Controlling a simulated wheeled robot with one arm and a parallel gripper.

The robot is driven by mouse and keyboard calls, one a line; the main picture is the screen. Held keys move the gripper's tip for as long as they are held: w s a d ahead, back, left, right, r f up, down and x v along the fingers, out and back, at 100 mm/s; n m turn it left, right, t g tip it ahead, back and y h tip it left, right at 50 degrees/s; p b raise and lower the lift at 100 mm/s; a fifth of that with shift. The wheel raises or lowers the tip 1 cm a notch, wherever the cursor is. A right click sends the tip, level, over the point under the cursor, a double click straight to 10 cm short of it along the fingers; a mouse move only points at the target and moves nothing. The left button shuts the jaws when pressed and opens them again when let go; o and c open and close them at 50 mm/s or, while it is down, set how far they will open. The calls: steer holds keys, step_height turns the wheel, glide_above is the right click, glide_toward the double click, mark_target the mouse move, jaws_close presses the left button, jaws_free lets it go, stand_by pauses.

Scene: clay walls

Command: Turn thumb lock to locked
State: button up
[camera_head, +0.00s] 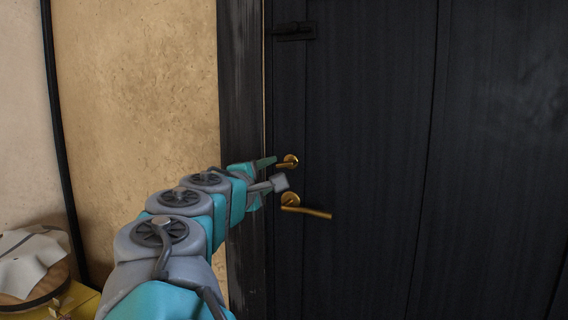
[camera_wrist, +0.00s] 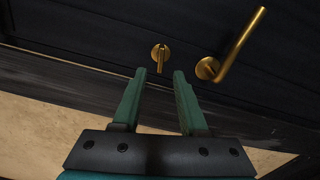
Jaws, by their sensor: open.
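The brass thumb lock (camera_head: 289,162) is a small round plate with a short turn piece on the dark door (camera_head: 370,150), just above the lever handle. In the wrist view the thumb lock (camera_wrist: 161,54) lies ahead of the fingertips, roughly in line with the gap between them, its turn piece pointing along the fingers. My gripper (camera_head: 271,173) is beside the lock, near the door's left edge. In the wrist view my gripper (camera_wrist: 160,73) is open, with nothing between its green fingers. The fingertips appear short of the lock; contact cannot be told.
The brass lever handle (camera_head: 310,211) is just below the lock; in the wrist view the handle (camera_wrist: 236,48) is close to the right finger. A dark bolt (camera_head: 292,31) is higher on the door. A yellow surface (camera_head: 70,302) holding a pale cloth-like item (camera_head: 32,262) stands at lower left.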

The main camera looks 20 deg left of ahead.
mark_target(284, 165)
steer(key=w, duration=0.7)
steer(key=shift+d+p, duration=0.2)
steer(key=shift+p, duration=0.2)
jaws_close()
